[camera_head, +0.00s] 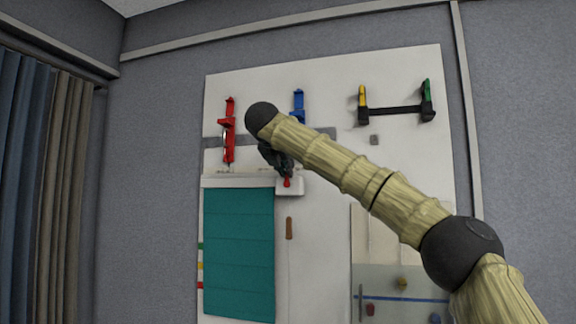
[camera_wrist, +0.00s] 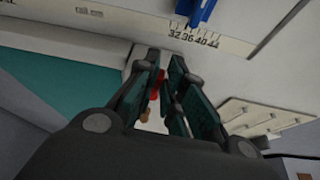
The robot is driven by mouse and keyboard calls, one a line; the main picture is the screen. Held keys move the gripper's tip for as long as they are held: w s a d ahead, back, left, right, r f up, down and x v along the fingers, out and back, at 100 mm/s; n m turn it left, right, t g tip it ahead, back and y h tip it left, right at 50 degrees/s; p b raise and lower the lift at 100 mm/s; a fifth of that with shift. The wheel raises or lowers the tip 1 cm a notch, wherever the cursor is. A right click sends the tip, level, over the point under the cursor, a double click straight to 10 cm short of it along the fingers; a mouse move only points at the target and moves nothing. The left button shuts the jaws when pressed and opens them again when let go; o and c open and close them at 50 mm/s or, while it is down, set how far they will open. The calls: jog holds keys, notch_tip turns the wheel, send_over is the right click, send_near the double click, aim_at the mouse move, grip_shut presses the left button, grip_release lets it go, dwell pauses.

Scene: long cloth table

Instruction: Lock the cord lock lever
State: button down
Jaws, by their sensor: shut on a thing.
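The cord lock lever is a small red piece (camera_head: 287,182) on a white housing (camera_head: 296,187) at the right end of the teal blind's (camera_head: 239,250) headrail. My gripper (camera_head: 286,171) is at this housing, just above the red lever in the head view. In the wrist view, the two fingers of my gripper (camera_wrist: 165,65) close around the red lever (camera_wrist: 157,82), which shows only partly between them. The lever's exact angle is hidden by the fingers. A brown cord pull (camera_head: 289,228) hangs below the housing and shows small between the fingers in the wrist view.
A red clamp (camera_head: 228,130), a blue clamp (camera_head: 298,106) and a black bar with yellow and green ends (camera_head: 396,111) are on the white board above. A panel with knobs (camera_head: 400,284) is at lower right. My arm crosses the board's right side.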

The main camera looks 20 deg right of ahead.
jog(key=shift+w+a+n, duration=0.1)
jog(key=shift+a+n, duration=0.1)
jog(key=shift+n, duration=0.1)
jog(key=c, duration=1.5)
grip_release()
jog(key=v, duration=1.2)
jog(key=shift+w+a+r, duration=0.1)
jog(key=shift+w+a, duration=0.05)
jog(key=shift+a, duration=0.05)
jog(key=shift+d+g, duration=0.15)
jog(key=shift+g, duration=0.15)
